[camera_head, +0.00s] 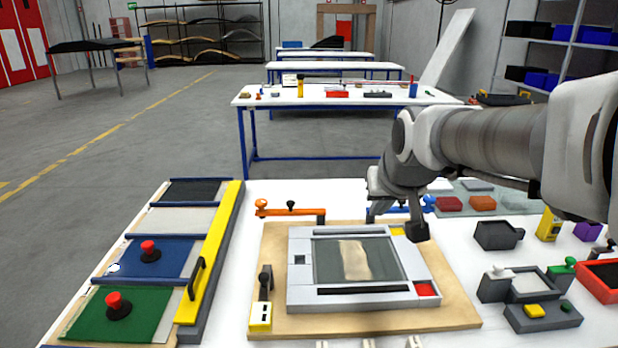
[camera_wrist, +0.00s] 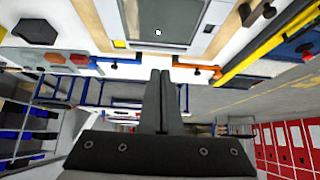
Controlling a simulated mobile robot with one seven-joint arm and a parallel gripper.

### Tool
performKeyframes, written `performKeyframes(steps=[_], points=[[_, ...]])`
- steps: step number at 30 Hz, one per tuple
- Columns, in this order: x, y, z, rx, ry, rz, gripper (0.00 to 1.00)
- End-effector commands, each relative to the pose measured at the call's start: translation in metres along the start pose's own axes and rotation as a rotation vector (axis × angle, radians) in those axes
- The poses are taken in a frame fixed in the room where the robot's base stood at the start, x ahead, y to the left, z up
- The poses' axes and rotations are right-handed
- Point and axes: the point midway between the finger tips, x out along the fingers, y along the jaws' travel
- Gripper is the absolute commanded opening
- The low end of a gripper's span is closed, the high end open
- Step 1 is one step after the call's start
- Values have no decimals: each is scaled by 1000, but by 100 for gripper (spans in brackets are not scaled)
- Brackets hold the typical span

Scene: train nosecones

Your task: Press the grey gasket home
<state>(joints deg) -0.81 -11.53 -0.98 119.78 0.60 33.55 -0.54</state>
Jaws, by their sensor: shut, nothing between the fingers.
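A light grey framed panel (camera_head: 300,291) lies on a wooden board (camera_head: 455,312) on the white table. Its dark window (camera_head: 325,262) has a beige patch inside, and a thin grey border runs around the window. I cannot tell which part is the grey gasket, or whether it is seated. My gripper (camera_head: 421,232) is shut and empty, over the back right corner of the panel. In the wrist view my gripper's dark fingers (camera_wrist: 161,73) are together, beside the panel (camera_wrist: 193,40). The arm hides part of the area behind that corner.
An orange toggle clamp (camera_head: 290,212) and a blue clamp (camera_head: 385,211) stand behind the panel. A black-handled clamp (camera_head: 264,283) stands on its left. A yellow-edged rack (camera_head: 215,265) with red-knobbed panels is at left. Dark grey bins (camera_head: 497,235) and small boxes crowd the right.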

Motion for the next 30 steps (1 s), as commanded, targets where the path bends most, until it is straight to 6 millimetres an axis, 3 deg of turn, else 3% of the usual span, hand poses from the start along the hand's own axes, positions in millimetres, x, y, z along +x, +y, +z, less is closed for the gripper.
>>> performKeyframes(steps=[1, 6, 13, 19, 30], points=[[25, 0, -3, 0, 7, 0, 0], [80, 1, -27, -1, 51, 2, 0], [136, 1, -49, -2, 97, 5, 0], [157, 1, -58, -4, 116, 7, 0], [159, 1, -59, -4, 119, 7, 0]])
